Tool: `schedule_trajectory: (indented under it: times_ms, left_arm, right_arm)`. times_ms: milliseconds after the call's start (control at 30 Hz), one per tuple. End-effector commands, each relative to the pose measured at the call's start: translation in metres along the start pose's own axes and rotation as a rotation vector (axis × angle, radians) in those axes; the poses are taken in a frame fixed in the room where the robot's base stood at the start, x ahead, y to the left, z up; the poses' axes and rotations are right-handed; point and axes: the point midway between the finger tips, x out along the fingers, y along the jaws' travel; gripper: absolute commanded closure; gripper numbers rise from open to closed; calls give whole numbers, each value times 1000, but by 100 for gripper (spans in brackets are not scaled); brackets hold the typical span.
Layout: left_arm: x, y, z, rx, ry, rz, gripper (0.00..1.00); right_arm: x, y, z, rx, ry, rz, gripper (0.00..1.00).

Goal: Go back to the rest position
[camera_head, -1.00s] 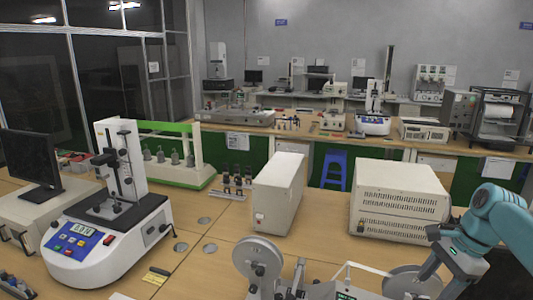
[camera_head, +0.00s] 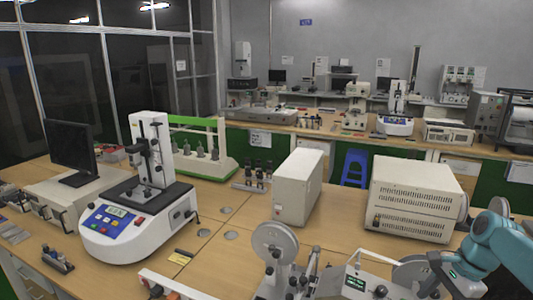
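My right arm (camera_head: 498,245), teal with a grey end, comes in at the lower right edge. Its gripper (camera_head: 440,272) is partly in view beside a machine with grey discs on the near bench. The fingers are too small and overlapped to tell whether they are open or shut. I see nothing clearly held in it. My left arm and gripper are not in view.
The wooden bench (camera_head: 205,252) holds a white test stand (camera_head: 140,225), a monitor (camera_head: 70,150), a green-topped rack (camera_head: 200,125), a white upright box (camera_head: 298,187), a beige vented box (camera_head: 412,200) and a disc machine (camera_head: 275,245). A blue stool (camera_head: 354,168) stands behind.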

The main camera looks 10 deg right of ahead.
Motion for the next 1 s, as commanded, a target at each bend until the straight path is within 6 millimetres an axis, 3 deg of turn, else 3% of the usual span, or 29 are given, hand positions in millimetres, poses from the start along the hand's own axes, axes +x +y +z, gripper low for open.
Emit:
schedule_trajectory:
  times_ms: [267,367,467,600,700,833,900,1000]
  left_arm:
    - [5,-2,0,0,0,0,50]
    - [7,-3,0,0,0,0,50]
    - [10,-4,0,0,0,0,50]
    - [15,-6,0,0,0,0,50]
    - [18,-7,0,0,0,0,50]
    - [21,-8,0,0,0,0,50]
    - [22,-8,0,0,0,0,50]
    - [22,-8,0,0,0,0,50]
  right_arm:
    - [106,-9,20,-217,-15,15,41]
    - [160,-3,36,-333,-24,23,41]
    - [228,16,62,-492,-37,32,41]
    - [320,70,112,-765,-55,37,41]
    - [366,123,147,-961,-68,37,41]
    - [394,186,181,-1175,-79,32,41]
    - [398,209,192,-1253,-81,28,41]
    - [399,227,200,-1318,-80,22,41]
